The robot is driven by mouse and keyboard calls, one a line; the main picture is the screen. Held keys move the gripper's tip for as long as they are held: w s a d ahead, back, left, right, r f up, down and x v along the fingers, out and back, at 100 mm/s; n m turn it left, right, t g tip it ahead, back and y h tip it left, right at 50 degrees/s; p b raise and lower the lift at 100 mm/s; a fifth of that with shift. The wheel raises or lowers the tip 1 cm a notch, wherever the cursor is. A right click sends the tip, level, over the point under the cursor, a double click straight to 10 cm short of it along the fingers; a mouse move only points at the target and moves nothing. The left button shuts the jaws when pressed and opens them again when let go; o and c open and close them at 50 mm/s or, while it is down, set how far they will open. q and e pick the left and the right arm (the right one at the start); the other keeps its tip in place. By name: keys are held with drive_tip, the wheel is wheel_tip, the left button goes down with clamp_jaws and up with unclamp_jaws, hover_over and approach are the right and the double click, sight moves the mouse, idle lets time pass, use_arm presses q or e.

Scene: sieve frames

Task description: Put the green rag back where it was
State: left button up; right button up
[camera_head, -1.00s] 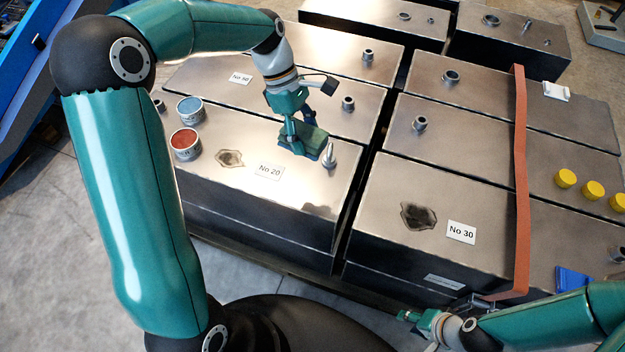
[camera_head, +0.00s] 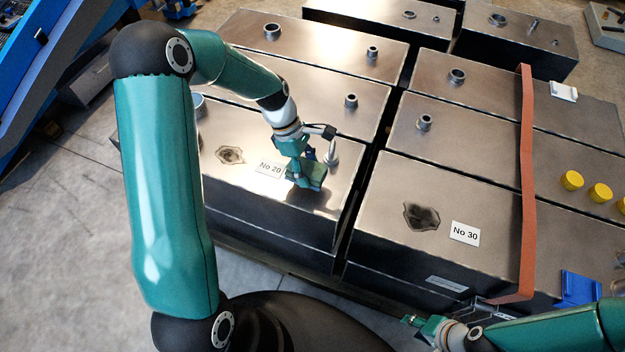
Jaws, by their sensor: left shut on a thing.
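The green rag (camera_head: 316,176) is in the jaws of my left gripper (camera_head: 303,168). The gripper is shut on it. The rag is over the front right part of the box top marked No 20 (camera_head: 215,182), just right of the No 20 label (camera_head: 270,168). I cannot tell whether the rag touches the metal. A metal fitting (camera_head: 332,153) stands right behind it. My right gripper (camera_head: 407,321) is low at the bottom, in front of the box marked No 30 (camera_head: 380,250); its jaws are too small to read.
Dark stains mark the No 20 top (camera_head: 230,155) and the No 30 top (camera_head: 421,216). An orange strap (camera_head: 527,180) crosses the right boxes. Yellow caps (camera_head: 600,193) and a blue piece (camera_head: 578,288) lie right. My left arm hides the cans' area.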

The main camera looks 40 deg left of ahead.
use_arm(q)
wheel_tip(320, 180, down, 4)
drive_tip(key=shift+f, duration=0.1)
drive_tip(key=o, duration=1.2)
drive_tip(key=v, duration=1.2)
drive_tip(key=shift+s, duration=0.1)
